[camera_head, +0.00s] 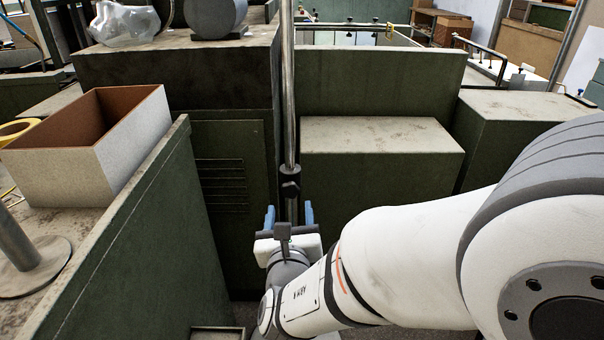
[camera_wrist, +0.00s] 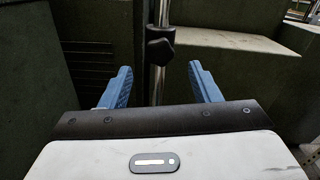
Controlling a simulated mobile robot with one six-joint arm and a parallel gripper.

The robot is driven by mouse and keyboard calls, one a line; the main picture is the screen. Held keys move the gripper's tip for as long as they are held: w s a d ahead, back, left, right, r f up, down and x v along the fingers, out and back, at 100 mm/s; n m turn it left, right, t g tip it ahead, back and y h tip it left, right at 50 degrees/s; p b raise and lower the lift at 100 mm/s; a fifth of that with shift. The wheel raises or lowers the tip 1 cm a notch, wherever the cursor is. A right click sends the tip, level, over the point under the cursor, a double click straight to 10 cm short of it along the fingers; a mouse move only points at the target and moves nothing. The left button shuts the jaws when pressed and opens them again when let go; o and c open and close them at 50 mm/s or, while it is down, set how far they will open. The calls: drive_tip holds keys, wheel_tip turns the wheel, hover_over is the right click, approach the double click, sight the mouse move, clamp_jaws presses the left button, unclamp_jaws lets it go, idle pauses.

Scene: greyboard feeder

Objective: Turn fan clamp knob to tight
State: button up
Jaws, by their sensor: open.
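The fan clamp knob is a black piece (camera_head: 290,183) on a vertical chrome pole (camera_head: 288,90), in the middle of the head view. In the wrist view the black knob (camera_wrist: 160,50) shows on the pole, above and between the fingertips. My gripper (camera_head: 289,213) is open, with its two blue fingers apart and nothing between them but the view of the pole. In the head view it sits just below the knob. In the wrist view my gripper (camera_wrist: 158,82) has a finger on either side of the pole; I cannot tell how far behind the fingers the pole stands.
A dark green cabinet (camera_head: 235,150) stands left of the pole, and a lower green block (camera_head: 375,135) stands right. An open grey box (camera_head: 130,150) with a brown inside sits on the left bench. A round-based stand (camera_head: 35,265) is at lower left. A narrow gap holds my arm.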

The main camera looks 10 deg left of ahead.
sight(290, 193)
drive_tip(key=p, duration=0.1)
drive_tip(key=w+p, duration=0.1)
drive_tip(key=p, duration=0.1)
drive_tip(key=shift+w+a+r, duration=0.2)
drive_tip(key=shift+w+r, duration=0.05)
drive_tip(key=shift+w, duration=0.05)
drive_tip(key=x, duration=0.3)
drive_tip(key=shift+w+a+f, duration=0.1)
drive_tip(key=shift+w+f, duration=0.25)
drive_tip(key=shift+w, duration=0.05)
drive_tip(key=shift+x, duration=0.8)
drive_tip(key=c, duration=1)
drive_tip(key=shift+n+p, duration=0.45)
drive_tip(key=shift+n, duration=1.15)
